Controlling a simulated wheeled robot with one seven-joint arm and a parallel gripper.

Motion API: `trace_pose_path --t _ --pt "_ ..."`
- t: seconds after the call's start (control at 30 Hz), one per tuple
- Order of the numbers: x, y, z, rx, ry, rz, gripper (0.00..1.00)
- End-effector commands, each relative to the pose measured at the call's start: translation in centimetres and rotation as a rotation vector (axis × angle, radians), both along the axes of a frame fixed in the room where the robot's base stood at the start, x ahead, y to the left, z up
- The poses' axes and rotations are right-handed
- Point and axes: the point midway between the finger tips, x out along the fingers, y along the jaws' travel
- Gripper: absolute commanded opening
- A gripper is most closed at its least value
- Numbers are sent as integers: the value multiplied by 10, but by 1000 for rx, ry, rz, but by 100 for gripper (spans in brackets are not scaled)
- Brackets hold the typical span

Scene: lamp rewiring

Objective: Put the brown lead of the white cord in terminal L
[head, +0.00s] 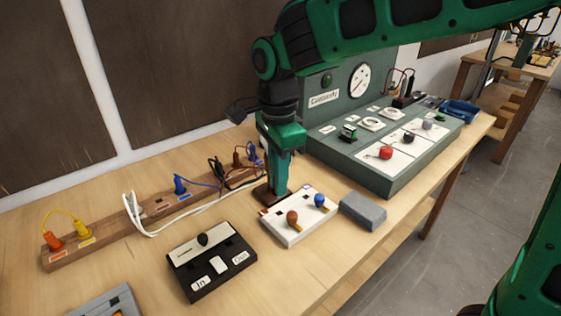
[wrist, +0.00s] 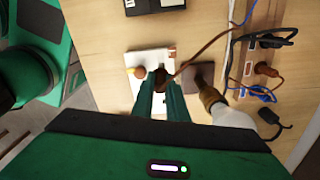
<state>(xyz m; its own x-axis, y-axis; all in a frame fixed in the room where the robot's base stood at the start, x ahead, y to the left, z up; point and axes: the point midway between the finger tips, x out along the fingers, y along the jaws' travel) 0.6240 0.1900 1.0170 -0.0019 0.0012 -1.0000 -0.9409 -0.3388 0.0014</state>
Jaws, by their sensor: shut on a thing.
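My gripper (head: 275,190) is low over the back edge of the white terminal block (head: 286,238), beside a dark brown lamp base. In the wrist view my gripper (wrist: 160,76) is shut over the same white block (wrist: 142,57); a brown lead (wrist: 196,58) runs from its fingertips toward the wooden strip. The fingers hide the held end and I cannot tell whether it touches a terminal. An orange-brown knob (head: 292,217) and a blue knob (head: 319,200) stand on the block's front. The white cord (head: 188,216) lies along the strip. Terminal L's label is not readable.
The wooden strip (head: 107,233) with several coloured plugs runs along the back. A black In/Out box (head: 212,262) stands left of the block. A grey block (head: 362,211) and the green test console (head: 390,172) stand right. The brown lamp base (wrist: 203,75) carries a bulb (wrist: 233,116) close to my fingers.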

Motion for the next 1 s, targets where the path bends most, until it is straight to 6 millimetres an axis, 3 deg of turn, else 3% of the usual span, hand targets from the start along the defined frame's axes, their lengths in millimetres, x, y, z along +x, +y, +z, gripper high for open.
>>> trace_pose_path --t 0.27,1.0 --pt "2 -7 -8 0 0 -12 0" --pt "3 -10 -56 -1 2 -17 0"
